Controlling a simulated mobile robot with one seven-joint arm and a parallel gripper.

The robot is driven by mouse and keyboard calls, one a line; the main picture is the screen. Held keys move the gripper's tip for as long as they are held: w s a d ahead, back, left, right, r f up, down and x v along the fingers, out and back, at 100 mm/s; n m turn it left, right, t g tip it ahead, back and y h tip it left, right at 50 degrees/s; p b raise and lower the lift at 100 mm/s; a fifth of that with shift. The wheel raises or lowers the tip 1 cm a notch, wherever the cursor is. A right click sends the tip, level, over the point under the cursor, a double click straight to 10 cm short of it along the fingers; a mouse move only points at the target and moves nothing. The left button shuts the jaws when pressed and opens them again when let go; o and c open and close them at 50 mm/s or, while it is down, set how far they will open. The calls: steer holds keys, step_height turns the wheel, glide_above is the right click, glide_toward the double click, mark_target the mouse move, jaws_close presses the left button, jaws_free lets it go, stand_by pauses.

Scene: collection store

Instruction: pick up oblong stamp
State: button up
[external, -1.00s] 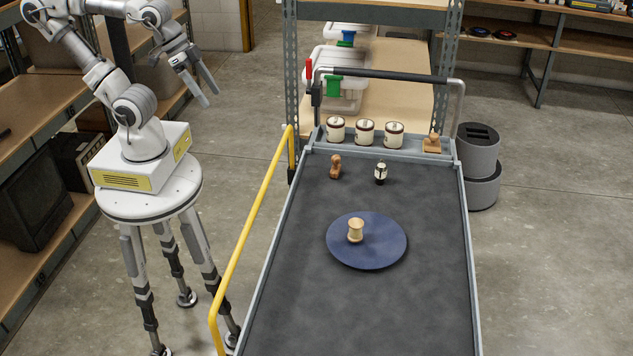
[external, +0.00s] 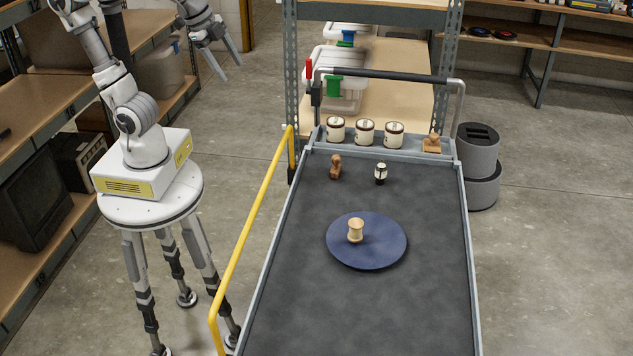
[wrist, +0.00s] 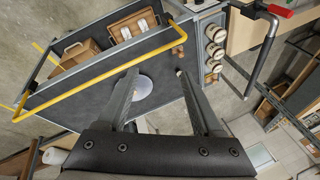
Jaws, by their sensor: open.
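A small wooden stamp (external: 432,144) with a flat block base and a knob handle stands on the ledge at the cart's far right corner. A brown wooden piece (external: 335,166), also shaped like a stamp handle, stands upright on the dark cart top. Which one is the oblong stamp I cannot tell for sure. My gripper (external: 231,70) is open and empty, high in the air left of the cart and far from both.
A pale spool (external: 355,231) stands on a blue disc (external: 385,254) on the cart. A small black-and-white item (external: 380,173) stands behind it. Several white pots (external: 364,132) line the ledge. A yellow rail (external: 252,235) edges the cart's left side. The near cart top is clear.

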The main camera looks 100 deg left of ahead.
steer(key=w+d+f+m+g+y+b, duration=0.15)
steer(key=w+m+y+b, duration=0.4)
steer(key=w, duration=0.65)
steer(key=w+d+m+g+y+b, duration=0.1)
steer(key=w+d+m+y+b, duration=0.2)
steer(key=w+m+y, duration=0.55)
steer(key=h, duration=0.3)
glide_toward(335, 171)
steer(key=b+x, duration=0.1)
steer(key=x, duration=0.3)
steer(key=shift+s+d+f+b, duration=0.1)
steer(key=shift+f+b, duration=0.05)
steer(key=shift+b, duration=0.2)
steer(key=shift+b+x, duration=0.7)
steer(key=shift+x, duration=2.4)
jaws_close()
